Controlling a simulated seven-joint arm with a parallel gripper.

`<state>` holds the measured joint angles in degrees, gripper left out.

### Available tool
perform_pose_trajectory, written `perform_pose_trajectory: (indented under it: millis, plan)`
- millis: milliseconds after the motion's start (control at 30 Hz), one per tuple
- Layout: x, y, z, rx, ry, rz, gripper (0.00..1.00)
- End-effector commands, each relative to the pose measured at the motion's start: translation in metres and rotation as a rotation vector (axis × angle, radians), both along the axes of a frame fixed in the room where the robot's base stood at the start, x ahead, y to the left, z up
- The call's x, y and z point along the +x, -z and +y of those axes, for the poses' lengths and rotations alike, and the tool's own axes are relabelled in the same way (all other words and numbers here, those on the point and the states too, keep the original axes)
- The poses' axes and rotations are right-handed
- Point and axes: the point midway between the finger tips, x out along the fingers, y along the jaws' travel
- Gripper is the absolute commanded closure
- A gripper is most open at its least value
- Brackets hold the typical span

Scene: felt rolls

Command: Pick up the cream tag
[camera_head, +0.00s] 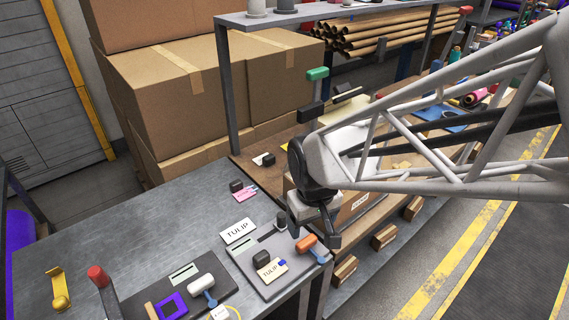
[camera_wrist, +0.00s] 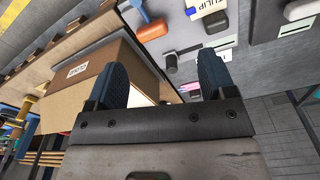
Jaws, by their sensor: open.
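The cream tag (camera_head: 270,269), printed TULIP and with a blue piece at one end, lies on a grey plate on the metal table in the head view. A dark block stands at its upper edge. In the wrist view the cream tag (camera_wrist: 208,6) shows only partly, cut by the top edge. My gripper (camera_head: 308,228) is open, above and to the upper right of the tag, near the table's edge. In the wrist view my gripper (camera_wrist: 160,74) has its two blue-grey fingers apart, with nothing held between them.
A white TULIP card (camera_head: 238,231) lies up and left of the tag. An orange-handled tool (camera_head: 306,243) lies close at its right. An open cardboard box (camera_head: 360,203) stands beside the table, near my gripper. Bare table (camera_head: 150,230) lies to the left.

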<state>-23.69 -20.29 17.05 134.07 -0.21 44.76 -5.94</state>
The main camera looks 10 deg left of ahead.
Motion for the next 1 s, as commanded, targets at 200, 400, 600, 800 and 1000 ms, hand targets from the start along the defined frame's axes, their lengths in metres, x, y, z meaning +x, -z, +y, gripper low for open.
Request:
perform_pose_trajectory:
  millis: [200, 400, 600, 800, 1000]
  plan:
    - [0.003, 0.035, 0.05, -0.017, -0.123, 0.033, 0.23]
    - [0.001, 0.063, 0.088, -0.03, -0.214, 0.056, 0.23]
    - [-0.003, 0.078, 0.106, -0.038, -0.26, 0.067, 0.23]
    - [-0.003, 0.08, 0.109, -0.038, -0.267, 0.068, 0.23]
    - [-0.003, 0.08, 0.108, -0.038, -0.266, 0.068, 0.23]
